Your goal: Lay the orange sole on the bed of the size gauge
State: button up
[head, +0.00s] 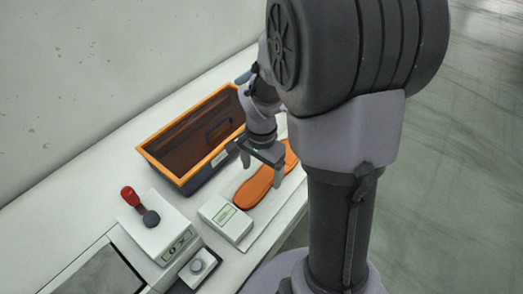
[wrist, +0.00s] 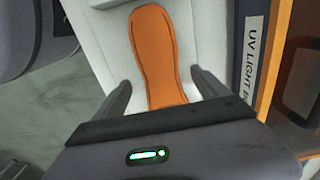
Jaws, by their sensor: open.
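The orange sole (head: 250,193) lies flat, lengthwise, on a pale plate that looks like the bed of the size gauge (head: 268,212). In the wrist view the sole (wrist: 154,52) lies on the pale bed (wrist: 112,48), with bare surface on both sides. My gripper (head: 261,170) is over the sole's middle. Its jaws are open, and in the wrist view the fingers (wrist: 160,88) stand apart on either side of the sole, not touching it. The sole's near end is hidden behind the gripper body.
A dark box with an orange rim (head: 163,155) stands behind the sole; its UV LIGHT label (wrist: 250,58) shows close to the right finger. A white control box with a red-knobbed lever (head: 155,225) and a small button box (head: 198,267) stand front left. The bench edge is close on the right.

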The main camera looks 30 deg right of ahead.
notch_tip(320, 180, up, 15)
jog(key=p, duration=0.5)
jog(key=shift+f, duration=0.1)
